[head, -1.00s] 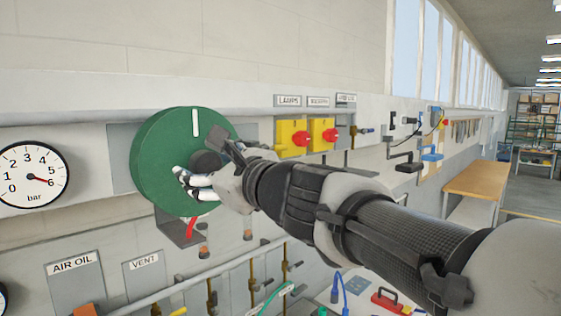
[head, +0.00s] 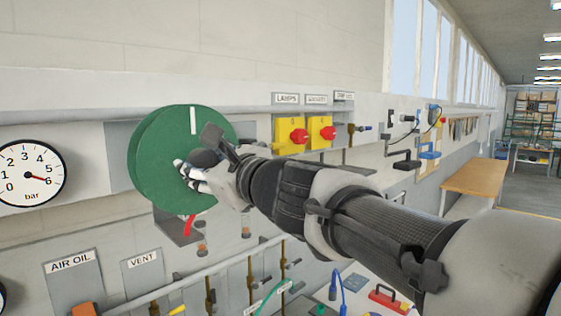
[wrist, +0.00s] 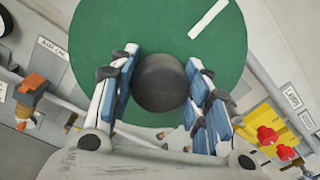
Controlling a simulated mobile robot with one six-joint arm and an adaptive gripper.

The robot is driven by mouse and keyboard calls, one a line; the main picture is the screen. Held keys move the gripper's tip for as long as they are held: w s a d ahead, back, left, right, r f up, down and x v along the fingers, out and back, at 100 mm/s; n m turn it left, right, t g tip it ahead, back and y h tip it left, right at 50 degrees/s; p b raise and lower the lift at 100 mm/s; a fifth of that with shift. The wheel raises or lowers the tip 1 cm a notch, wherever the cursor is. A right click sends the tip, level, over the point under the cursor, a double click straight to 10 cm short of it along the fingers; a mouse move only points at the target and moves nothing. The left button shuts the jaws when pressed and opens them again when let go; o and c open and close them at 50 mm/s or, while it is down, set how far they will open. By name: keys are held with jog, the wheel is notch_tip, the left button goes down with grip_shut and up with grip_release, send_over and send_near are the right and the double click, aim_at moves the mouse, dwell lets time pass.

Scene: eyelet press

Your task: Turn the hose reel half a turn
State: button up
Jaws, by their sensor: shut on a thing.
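The hose reel (head: 160,160) is a green disc on the wall with a white mark near the top of its face. It also fills the upper middle of the wrist view (wrist: 110,30). A dark round knob (wrist: 162,82) stands out from the reel's face. My gripper (head: 192,168) is at the knob, and in the wrist view its two fingers (wrist: 160,85) are on either side of it, shut on it. In the head view my gripper partly hides the knob. A red hose end (head: 189,225) hangs below the reel.
A pressure gauge (head: 30,173) is left of the reel. Yellow switch boxes with red knobs (head: 299,136) are close on its right. Pipes and valves (head: 210,296) run below. A wooden bench (head: 474,179) stands farther right.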

grip_shut()
jog(key=shift+n+b, duration=0.3)
jog(key=shift+b, duration=0.05)
